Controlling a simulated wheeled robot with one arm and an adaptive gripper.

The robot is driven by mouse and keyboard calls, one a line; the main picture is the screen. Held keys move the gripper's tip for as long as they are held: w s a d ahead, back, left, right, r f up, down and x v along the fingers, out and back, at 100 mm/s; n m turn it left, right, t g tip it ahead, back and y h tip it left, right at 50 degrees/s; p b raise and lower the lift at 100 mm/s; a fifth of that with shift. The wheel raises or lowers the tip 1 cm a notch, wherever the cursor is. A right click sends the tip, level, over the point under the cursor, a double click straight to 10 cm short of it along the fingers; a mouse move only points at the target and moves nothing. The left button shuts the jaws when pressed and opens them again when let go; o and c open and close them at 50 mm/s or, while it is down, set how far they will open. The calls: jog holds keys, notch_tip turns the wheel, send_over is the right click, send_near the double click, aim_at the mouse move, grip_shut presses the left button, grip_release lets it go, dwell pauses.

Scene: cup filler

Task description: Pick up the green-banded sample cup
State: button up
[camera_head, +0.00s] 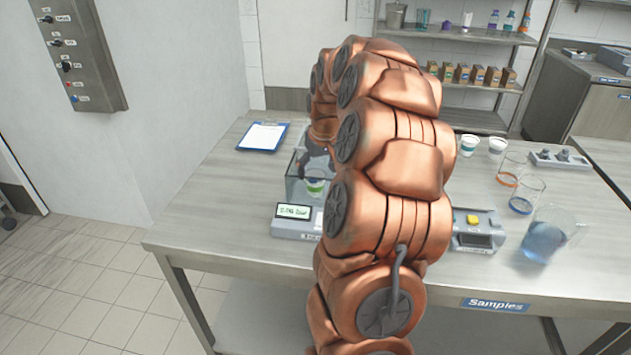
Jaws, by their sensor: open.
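A white sample cup with a green band (315,187) stands inside the clear glass box of a scale (294,222) on the table. My copper arm covers the right part of the scale. My gripper (308,168), small and dark, shows partly at the glass box, just above and left of this cup. It is open, and I see nothing held in it. Its other finger is hard to make out behind the arm. A second white cup with a greenish band (468,145) stands at the back, right of my arm.
A plain white cup (497,146), glass beakers (521,194), a jug of blue liquid (545,240) and a device with a yellow button (474,219) stand on the right. A clipboard (263,136) lies at the back left. The table's front left is clear.

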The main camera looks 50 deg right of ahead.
jog(key=shift+p+x, duration=1.05)
jog(key=shift+x, duration=2.3)
jog(key=shift+d, duration=0.15)
jog(key=c, duration=1.1)
